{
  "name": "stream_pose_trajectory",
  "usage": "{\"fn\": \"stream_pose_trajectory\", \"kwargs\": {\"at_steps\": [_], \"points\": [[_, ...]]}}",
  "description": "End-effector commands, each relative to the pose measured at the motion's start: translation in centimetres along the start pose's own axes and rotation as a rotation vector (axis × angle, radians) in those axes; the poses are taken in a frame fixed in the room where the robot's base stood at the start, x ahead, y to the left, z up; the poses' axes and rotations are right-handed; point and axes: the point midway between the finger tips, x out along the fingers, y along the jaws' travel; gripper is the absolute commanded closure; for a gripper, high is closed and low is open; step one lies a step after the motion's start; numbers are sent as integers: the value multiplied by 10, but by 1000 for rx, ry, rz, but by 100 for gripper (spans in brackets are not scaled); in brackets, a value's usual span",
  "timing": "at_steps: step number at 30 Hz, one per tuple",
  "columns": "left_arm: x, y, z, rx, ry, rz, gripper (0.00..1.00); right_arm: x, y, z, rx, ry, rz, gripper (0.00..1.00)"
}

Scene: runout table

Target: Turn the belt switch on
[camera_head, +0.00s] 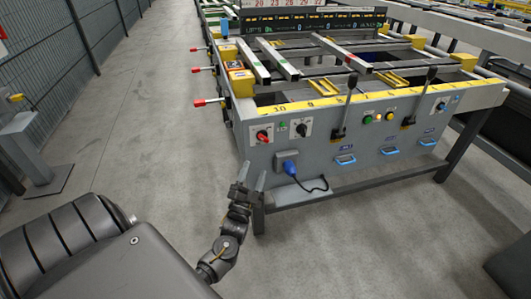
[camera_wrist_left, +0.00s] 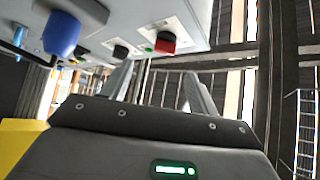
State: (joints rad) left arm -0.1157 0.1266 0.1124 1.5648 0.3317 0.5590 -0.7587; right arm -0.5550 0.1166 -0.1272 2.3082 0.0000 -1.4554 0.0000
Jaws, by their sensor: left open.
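A red rotary switch (camera_head: 263,136) on a white plate sits at the left end of the table's grey front panel. A black rotary switch (camera_head: 302,129) on a similar plate is just right of it. I cannot read which one is labelled for the belt. In the left wrist view the red switch (camera_wrist_left: 165,42) and a black knob (camera_wrist_left: 120,52) show beyond the fingers. My left gripper (camera_head: 251,178) is open and empty, below the red switch and apart from it. Its fingers also show in the left wrist view (camera_wrist_left: 158,84). My right gripper is not in view.
A blue plug (camera_head: 291,168) with a cable hangs below the switches; it shows in the wrist view (camera_wrist_left: 62,32). Two black levers (camera_head: 346,103) and red-tipped handles (camera_head: 199,102) stick out from the table. The grey floor (camera_head: 140,130) at left is clear.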

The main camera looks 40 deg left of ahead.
Motion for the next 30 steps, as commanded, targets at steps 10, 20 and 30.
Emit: {"fn": "stream_pose_trajectory", "kwargs": {"at_steps": [10,20,30], "points": [[16,-9,-3,13,14,-32,40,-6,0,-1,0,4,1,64],[75,-10,-4,12,14,-31,40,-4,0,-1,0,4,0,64],[110,-10,-4,12,12,-27,40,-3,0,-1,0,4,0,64]]}}
